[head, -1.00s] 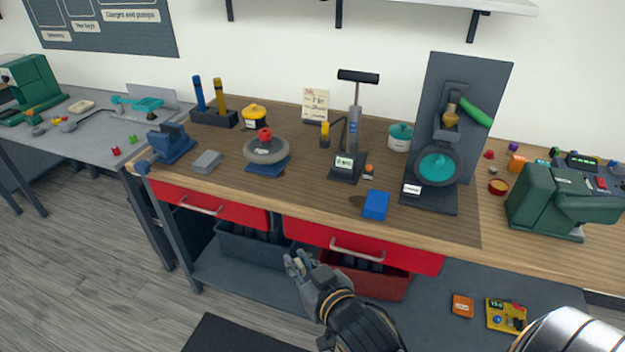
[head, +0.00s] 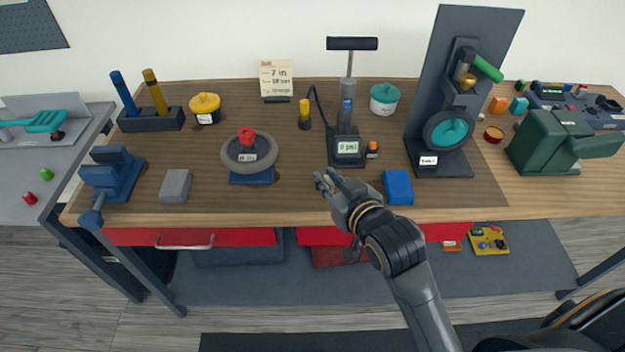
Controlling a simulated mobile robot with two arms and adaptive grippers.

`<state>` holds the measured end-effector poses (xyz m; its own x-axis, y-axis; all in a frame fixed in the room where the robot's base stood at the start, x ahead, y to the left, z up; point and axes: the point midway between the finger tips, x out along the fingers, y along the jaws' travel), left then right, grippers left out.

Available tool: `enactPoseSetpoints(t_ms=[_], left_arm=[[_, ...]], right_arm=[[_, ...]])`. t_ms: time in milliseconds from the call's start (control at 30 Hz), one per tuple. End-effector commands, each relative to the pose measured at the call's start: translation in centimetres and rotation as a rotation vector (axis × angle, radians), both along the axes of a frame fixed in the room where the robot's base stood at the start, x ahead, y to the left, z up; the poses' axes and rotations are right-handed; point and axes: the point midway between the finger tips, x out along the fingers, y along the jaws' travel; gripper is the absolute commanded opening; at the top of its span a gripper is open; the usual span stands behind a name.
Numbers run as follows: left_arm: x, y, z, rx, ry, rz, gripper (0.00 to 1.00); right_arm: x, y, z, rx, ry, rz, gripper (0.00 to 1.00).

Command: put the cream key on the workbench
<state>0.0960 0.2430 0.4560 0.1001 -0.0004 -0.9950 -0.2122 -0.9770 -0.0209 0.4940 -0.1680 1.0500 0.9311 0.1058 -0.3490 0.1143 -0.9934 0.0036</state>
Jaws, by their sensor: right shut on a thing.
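The workbench (head: 300,205) has a brown wooden top and red drawers, and it spans the middle of the head view. My right gripper (head: 326,183) is over the front part of the bench top, left of a blue block. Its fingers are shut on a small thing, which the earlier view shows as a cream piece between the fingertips. The cream key itself is now hidden or too small to make out. I cannot tell whether it touches the wood. My left gripper is not in view.
Near my right gripper are the blue block (head: 398,187), a pump (head: 347,145) and a wheel on a blue stand (head: 249,155). A grey block (head: 175,186) and a blue vise (head: 112,176) stand left. Bare wood lies between the wheel and gripper.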

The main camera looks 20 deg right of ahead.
Motion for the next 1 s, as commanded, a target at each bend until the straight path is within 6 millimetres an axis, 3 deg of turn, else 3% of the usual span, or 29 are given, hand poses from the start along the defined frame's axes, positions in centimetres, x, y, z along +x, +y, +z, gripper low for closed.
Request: enactPoseSetpoints(t_ms=[200,400,733,1000], left_arm=[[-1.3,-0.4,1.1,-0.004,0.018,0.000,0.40],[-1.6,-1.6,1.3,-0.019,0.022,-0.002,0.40],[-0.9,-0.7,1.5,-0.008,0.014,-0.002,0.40],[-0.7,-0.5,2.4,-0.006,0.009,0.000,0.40]], right_arm=[[5.6,0.0,-2.2,-0.001,0.001,-0.002,0.00],[8.6,0.0,-6.1,0.000,0.002,-0.001,0.00],[10.7,0.0,-8.6,0.001,0.000,-0.001,0.00],[10.5,0.0,-11.5,0.000,-0.001,-0.001,0.00]])
